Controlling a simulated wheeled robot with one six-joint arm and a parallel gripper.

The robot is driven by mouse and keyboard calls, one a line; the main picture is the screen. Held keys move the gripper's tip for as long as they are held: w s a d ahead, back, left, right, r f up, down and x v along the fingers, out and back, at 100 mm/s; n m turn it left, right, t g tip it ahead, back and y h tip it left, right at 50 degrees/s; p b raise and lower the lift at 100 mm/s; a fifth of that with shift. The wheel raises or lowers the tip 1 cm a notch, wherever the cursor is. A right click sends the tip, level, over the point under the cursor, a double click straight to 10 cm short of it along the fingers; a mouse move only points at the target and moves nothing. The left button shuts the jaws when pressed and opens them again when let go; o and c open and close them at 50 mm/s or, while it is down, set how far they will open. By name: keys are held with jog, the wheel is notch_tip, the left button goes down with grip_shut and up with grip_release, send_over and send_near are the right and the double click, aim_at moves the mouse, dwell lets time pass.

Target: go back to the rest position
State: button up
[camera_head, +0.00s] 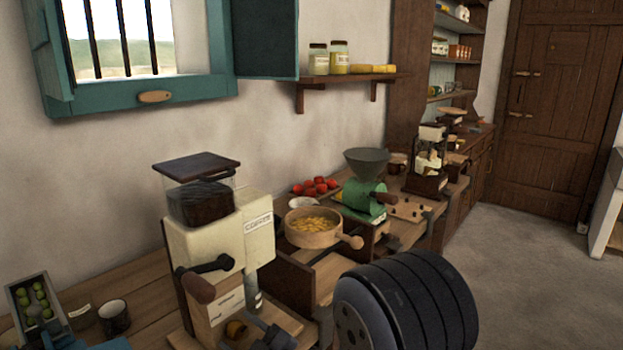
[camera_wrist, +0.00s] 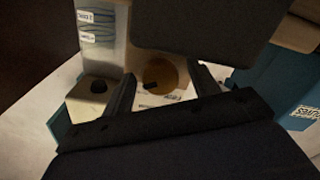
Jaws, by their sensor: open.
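My gripper (camera_wrist: 164,88) shows in the wrist view with its two dark fingers spread apart. Nothing is clearly held between them. Beyond the fingertips is a brown-orange round part (camera_wrist: 160,76) with a small dark bar, on a pale labelled body; I cannot tell whether the fingers touch it. In the head view, a black arm section of mine (camera_head: 405,305) fills the lower middle, close to a cream coffee grinder (camera_head: 205,245) with a dark hopper and a crank. Dark parts low in front of the grinder may be my gripper, but this is unclear.
A green grinder (camera_head: 362,195), a wooden sieve (camera_head: 312,238) of yellow pieces and red fruit (camera_head: 315,186) crowd the counter. A dark mug (camera_head: 114,318) and a green-fruit crate (camera_head: 38,305) stand left. A wall shelf (camera_head: 340,80) hangs above. Open floor (camera_head: 530,260) lies right.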

jog(key=b+v, duration=0.1)
jog(key=v, duration=0.9)
jog(key=shift+s+d+b, duration=0.2)
jog(key=shift+b, duration=0.1)
jog(key=shift+r, duration=0.1)
